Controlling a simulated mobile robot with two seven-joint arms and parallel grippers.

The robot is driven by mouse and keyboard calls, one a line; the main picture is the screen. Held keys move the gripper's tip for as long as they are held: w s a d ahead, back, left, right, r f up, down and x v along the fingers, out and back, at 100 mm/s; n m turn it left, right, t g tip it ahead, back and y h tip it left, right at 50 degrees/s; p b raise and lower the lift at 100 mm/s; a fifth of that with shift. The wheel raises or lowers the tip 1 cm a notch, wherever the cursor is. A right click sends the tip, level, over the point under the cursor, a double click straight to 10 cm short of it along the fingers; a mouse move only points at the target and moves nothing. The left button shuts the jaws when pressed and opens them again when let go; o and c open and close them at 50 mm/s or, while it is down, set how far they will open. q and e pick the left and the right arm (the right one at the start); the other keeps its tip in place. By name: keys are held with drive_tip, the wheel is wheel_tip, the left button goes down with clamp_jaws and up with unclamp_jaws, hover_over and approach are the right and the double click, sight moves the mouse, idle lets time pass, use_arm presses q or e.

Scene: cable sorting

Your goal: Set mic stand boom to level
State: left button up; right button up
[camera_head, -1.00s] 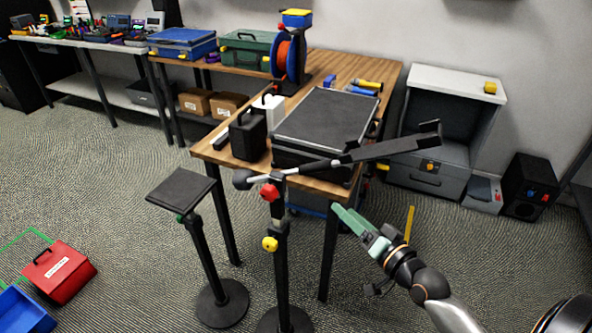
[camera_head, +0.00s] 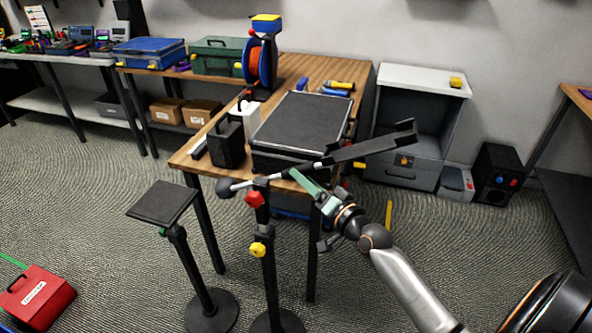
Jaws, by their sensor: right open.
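The mic stand (camera_head: 268,285) stands upright on a round black base in front of the wooden table. Its boom (camera_head: 350,152) slopes up to the right, from a dark counterweight (camera_head: 226,187) at the lower left to a wide black piece at the upper right. A red knob (camera_head: 255,200) sits at the pivot, and a yellow knob (camera_head: 257,249) is lower on the pole. My right gripper (camera_head: 302,179) is open, its green fingers just below the boom, right of the pivot. I cannot tell whether they touch the boom. My left gripper is not in view.
The wooden table (camera_head: 190,158) holds a black case (camera_head: 300,125), a black box (camera_head: 227,143) and a cable reel (camera_head: 260,60). A second stand with a flat top (camera_head: 162,203) is left of the mic stand. A red box (camera_head: 38,298) lies on the floor, lower left.

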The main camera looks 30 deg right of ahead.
drive_tip(key=shift+w+a, duration=0.15)
drive_tip(key=shift+w, duration=1.9)
clamp_jaws()
